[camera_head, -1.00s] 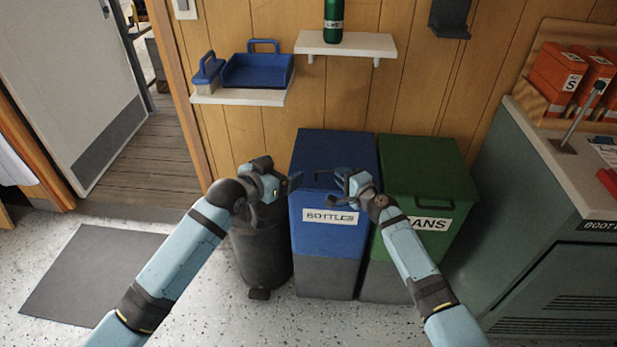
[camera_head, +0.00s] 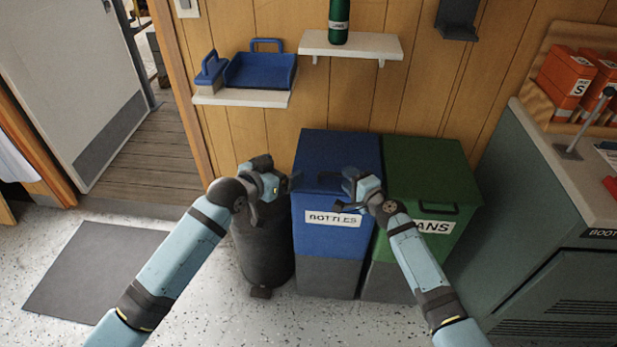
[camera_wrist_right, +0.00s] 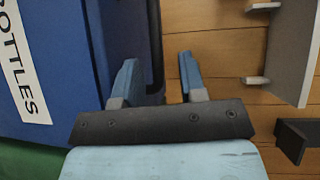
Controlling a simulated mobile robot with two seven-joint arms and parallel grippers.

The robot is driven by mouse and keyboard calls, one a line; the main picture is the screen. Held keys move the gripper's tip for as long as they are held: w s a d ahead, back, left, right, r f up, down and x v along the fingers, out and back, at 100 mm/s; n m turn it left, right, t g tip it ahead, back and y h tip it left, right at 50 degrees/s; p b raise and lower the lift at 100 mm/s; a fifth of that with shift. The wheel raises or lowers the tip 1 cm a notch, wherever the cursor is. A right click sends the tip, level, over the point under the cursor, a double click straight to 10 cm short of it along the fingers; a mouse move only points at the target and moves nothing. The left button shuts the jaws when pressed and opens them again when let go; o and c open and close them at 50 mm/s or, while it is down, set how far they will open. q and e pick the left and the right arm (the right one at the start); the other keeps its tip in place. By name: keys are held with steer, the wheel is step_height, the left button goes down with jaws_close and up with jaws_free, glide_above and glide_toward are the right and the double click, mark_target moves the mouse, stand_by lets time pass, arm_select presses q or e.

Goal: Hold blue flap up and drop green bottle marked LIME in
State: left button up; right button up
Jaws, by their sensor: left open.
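The blue bin (camera_head: 328,240) marked BOTTLES stands against the wall, its blue flap (camera_head: 338,150) closed on top. The green bottle (camera_head: 339,22) stands upright on a white wall shelf above; its label is too small to read surely. My left gripper (camera_head: 288,184) is open and empty at the bin's left front edge. My right gripper (camera_head: 338,190) is at the bin's front, near the flap. In the right wrist view the right gripper (camera_wrist_right: 158,82) is open, and a dark handle bar (camera_wrist_right: 155,35) shows between its fingers; I cannot tell how deep it sits.
A green bin (camera_head: 430,180), label partly hidden by my right arm, stands right of the blue one. A dark cylinder (camera_head: 262,250) stands left. A lower shelf (camera_head: 240,98) holds a blue dustpan (camera_head: 260,72) and brush. A grey counter (camera_head: 550,220) is at right; floor is free at front left.

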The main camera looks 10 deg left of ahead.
steer(key=p+v, duration=0.2)
steer(key=v, duration=0.5)
steer(key=shift+s+d+f, duration=0.15)
steer(key=shift+s+d, duration=0.1)
steer(key=shift+d, duration=0.05)
